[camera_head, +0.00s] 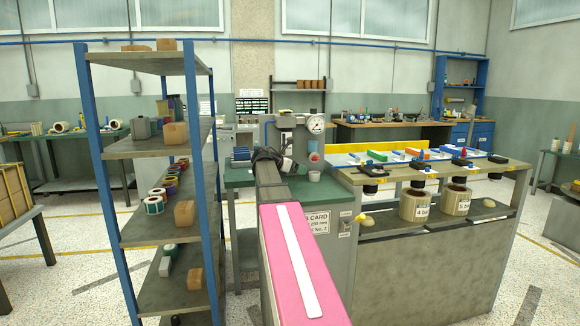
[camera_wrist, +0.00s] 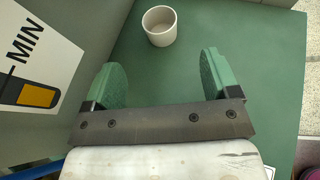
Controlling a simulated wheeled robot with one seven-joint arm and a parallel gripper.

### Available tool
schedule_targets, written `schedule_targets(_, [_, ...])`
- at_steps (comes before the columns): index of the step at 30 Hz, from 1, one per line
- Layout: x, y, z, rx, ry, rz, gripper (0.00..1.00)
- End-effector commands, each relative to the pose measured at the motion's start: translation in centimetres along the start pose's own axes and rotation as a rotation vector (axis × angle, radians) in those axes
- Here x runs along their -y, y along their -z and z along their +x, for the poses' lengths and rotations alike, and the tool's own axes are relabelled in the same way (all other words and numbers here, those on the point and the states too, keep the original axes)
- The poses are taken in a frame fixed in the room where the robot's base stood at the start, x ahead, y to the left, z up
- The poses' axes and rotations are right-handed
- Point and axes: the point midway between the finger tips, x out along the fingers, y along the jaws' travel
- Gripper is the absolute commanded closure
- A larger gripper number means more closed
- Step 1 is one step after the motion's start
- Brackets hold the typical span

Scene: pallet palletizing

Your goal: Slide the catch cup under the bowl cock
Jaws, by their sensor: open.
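The catch cup (camera_wrist: 160,38) is a small pale, round, empty-looking cup. It stands upright on the green bench top, ahead of my gripper (camera_wrist: 161,75) in the wrist view. My gripper is open, its two green finger pads apart with nothing between them. The cup lies beyond the fingertips, not touched. In the head view a small pale cup (camera_head: 314,175) stands on the green bench, under a unit with a round gauge (camera_head: 316,124) and a reddish bowl (camera_head: 314,158). The cock itself is too small to make out. My arm hides part of the bench there.
A grey panel with a MIN label (camera_wrist: 27,95) stands close on the left in the wrist view. Bare green bench top (camera_wrist: 270,75) lies to the right. A shelf rack (camera_head: 150,150) stands left, and a counter with labelled canisters (camera_head: 415,206) stands right.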

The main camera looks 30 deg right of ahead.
Motion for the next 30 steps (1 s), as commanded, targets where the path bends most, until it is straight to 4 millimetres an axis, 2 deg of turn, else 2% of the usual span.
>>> schedule_targets(14, [0.0, 0.0, 0.6, 0.0, 0.001, 0.0, 0.18])
schedule_targets(17, [-0.1, 0.0, 1.7, 0.0, 0.001, 0.0, 0.18])
schedule_targets(30, [-0.1, 0.0, 8.6, -0.001, 0.001, 0.0, 0.18])
